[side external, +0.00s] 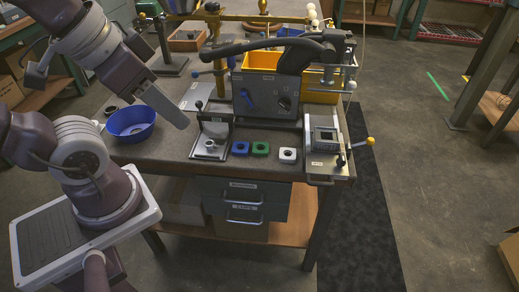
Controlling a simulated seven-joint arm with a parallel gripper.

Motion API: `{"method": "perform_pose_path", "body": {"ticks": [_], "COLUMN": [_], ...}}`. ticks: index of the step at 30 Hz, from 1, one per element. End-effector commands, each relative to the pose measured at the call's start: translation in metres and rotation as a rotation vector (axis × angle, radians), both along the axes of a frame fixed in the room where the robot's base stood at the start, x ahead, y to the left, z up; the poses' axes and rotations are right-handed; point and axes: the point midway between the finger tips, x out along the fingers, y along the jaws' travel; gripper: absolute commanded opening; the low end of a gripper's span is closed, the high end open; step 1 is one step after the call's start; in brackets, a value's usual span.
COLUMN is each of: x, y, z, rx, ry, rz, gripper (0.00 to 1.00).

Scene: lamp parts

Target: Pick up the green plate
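The green plate (260,149) is a small square piece with a dark round opening in its middle. It lies flat near the front edge of the workbench (262,168), between a similar blue piece (240,149) and a white one (288,155). My gripper (180,121) is up and to the left of the green plate, clearly apart from it. It shows as a long grey shape slanting down to the right. I cannot make out separate fingertips, so its opening is unclear. Nothing is visibly held in it.
A metal stand with a small round part (209,146) is left of the blue piece. A grey machine (265,97) with a black lever rises behind the row. A boxed device (325,140) stands at right. A blue bowl (130,123) sits at left.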

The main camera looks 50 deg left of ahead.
Motion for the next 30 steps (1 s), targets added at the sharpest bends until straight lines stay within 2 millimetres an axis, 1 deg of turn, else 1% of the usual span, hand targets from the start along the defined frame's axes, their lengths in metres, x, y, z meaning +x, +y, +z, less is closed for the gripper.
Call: {"method": "perform_pose_path", "body": {"ticks": [12, 13, 18, 27, 29, 30], "x": [0.000, 0.000, 0.000, 0.002, 0.012, 0.025], "y": [0.000, 0.000, 0.000, 0.000, 0.002, 0.004], "z": [0.000, 0.000, 0.000, 0.000, 0.002, 0.003], "rx": [0.000, 0.000, 0.000, 0.003, 0.019, 0.039], "ry": [0.000, 0.000, 0.000, 0.004, 0.024, 0.047], "rz": [0.000, 0.000, 0.000, -0.004, -0.019, -0.043], "gripper": [0.36, 0.38, 0.71, 0.71, 0.71, 0.71]}}
